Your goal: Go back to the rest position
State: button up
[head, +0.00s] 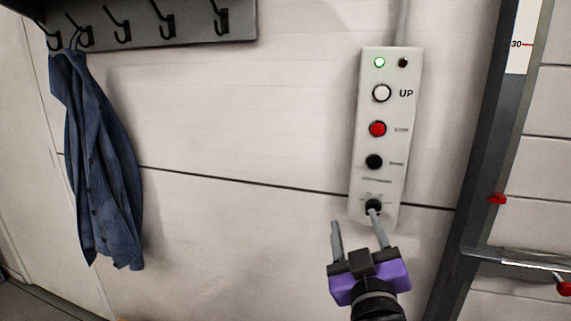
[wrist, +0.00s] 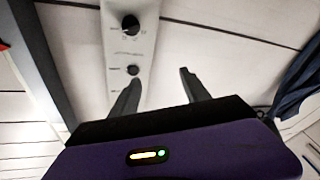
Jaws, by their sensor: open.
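My gripper (head: 356,218) is in front of the wall, at the lower end of a pale control panel (head: 362,105). Its two fingers are spread apart with nothing between them. In the head view the right finger overlaps a black knob (head: 373,205) at the panel's bottom; I cannot tell whether it touches. In the wrist view my gripper (wrist: 160,88) is also open, with the left finger in front of the panel's end (wrist: 145,45) and the right finger over bare wall. The panel has a lit green lamp (head: 379,62), a white UP button (head: 381,93) and a red button (head: 377,129).
A blue shirt (head: 97,165) hangs from a hook rack (head: 160,22) at the left. A dark upright post (head: 487,140) stands right of the panel, with a metal rail (head: 515,256) and red-tipped parts (head: 497,199) beyond it. The wall between shirt and panel is clear.

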jog(key=s+d+f+m+g, duration=0.1)
jog(key=s+f, duration=0.6)
jog(key=s, duration=0.7)
jog(key=s+d+f+m+g, duration=0.2)
jog(key=s+f, duration=0.6)
jog(key=s, duration=0.7)
jog(key=s+d+f+m+g+y, duration=0.1)
jog(key=s+d+f, duration=0.3)
jog(key=s, duration=1.1)
notch_tip(320, 180, down, 4)
jog(key=shift+r+g, duration=0.15)
jog(key=shift+g, duration=0.45)
